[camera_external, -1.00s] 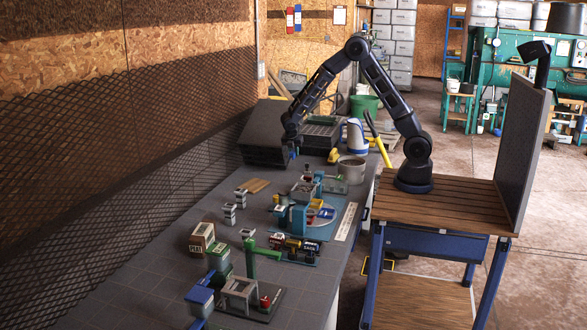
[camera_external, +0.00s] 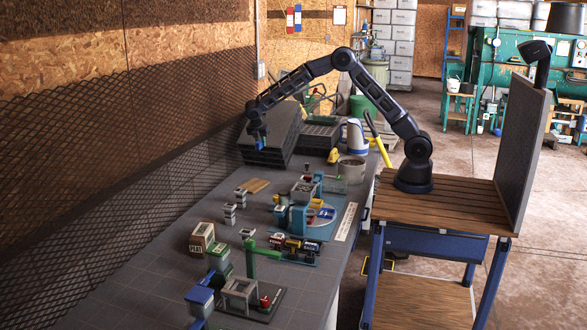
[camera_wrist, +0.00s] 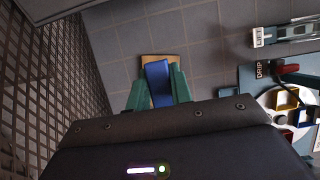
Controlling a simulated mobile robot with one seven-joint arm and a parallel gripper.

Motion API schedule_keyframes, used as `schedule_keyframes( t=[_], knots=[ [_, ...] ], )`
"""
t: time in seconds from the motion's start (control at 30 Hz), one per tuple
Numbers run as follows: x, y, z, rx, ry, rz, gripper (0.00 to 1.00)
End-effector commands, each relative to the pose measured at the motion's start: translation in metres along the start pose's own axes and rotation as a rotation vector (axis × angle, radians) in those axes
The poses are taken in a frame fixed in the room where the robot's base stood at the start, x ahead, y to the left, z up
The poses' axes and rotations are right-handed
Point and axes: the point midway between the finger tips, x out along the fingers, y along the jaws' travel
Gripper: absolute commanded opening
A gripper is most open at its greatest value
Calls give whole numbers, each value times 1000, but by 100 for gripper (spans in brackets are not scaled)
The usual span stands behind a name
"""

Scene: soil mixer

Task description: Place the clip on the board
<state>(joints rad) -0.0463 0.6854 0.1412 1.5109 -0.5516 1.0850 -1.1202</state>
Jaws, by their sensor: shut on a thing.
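My gripper (camera_external: 260,145) is above the back left of the bench, in front of the dark stacked trays. In the wrist view its two green fingers (camera_wrist: 158,88) are shut on the blue clip (camera_wrist: 157,76), which extends forward past the fingertips. The clip is small and hard to make out in the external view. The wooden board (camera_external: 254,186) lies flat on the bench, nearer the camera than my gripper. In the wrist view the tan board (camera_wrist: 175,60) shows beyond and partly behind the clip, with clear space between them in the external view.
Dark trays (camera_external: 272,135) are stacked behind my gripper. A mesh fence (camera_external: 120,190) runs along the bench's left side. Small grey-and-white blocks (camera_external: 230,214) stand in front of the board. A round white station (camera_wrist: 277,98) is to the right. The bench around the board is mostly clear.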

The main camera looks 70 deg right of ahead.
Motion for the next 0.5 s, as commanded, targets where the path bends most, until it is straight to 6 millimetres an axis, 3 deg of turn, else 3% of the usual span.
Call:
schedule_keyframes(
  t=[0.1, 0.27, 0.5],
  knots=[
    [-8, 19, -18, 1, 4, -1, 0],
    [-12, 29, -29, 1, 5, -4, 0],
    [21, 30, -45, 2, 6, -8, 0]
  ],
)
